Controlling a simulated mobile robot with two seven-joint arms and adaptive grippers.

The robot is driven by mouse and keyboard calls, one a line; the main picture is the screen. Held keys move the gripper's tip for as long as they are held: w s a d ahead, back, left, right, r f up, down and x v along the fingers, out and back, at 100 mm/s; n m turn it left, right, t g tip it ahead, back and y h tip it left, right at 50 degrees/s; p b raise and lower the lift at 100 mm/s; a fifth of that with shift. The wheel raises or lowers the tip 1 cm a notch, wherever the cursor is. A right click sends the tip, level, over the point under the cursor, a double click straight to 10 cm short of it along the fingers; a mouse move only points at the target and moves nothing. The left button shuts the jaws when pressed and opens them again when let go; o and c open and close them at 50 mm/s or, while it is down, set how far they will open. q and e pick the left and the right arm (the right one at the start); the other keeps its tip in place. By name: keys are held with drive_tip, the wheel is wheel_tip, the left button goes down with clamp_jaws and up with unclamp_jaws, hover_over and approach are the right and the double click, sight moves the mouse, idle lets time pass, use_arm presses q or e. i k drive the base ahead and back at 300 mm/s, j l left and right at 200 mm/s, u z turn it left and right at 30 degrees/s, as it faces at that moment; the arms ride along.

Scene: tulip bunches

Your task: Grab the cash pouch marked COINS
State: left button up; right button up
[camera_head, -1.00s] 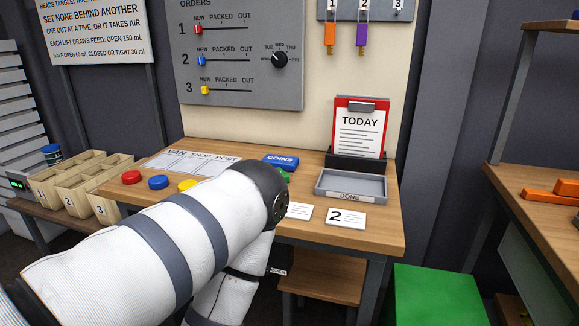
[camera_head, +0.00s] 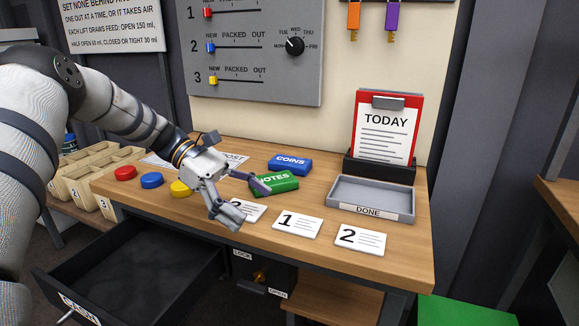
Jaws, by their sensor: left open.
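The blue pouch marked COINS (camera_head: 290,164) lies on the wooden desk (camera_head: 400,262), in front of the back wall. A green pouch marked NOTES (camera_head: 275,183) lies just in front of it. My left gripper (camera_head: 248,200) is open above the desk, its fingers beside the green pouch and apart from the blue one. One finger overlaps the green pouch's left end in the picture; I cannot tell whether they touch. My right gripper is not in view.
White cards (camera_head: 298,224) lie along the desk's front. A grey DONE tray (camera_head: 372,196) and a red TODAY clipboard (camera_head: 386,125) stand at right. An open, dark cash drawer (camera_head: 150,265) juts out below left. Red, blue and yellow buttons sit at left.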

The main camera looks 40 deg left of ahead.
sight(302, 166)
drive_tip(key=i+j, duration=0.45)
drive_tip(key=j, duration=0.15)
drive_tip(key=i+j, duration=0.45)
drive_tip(key=j, duration=0.1)
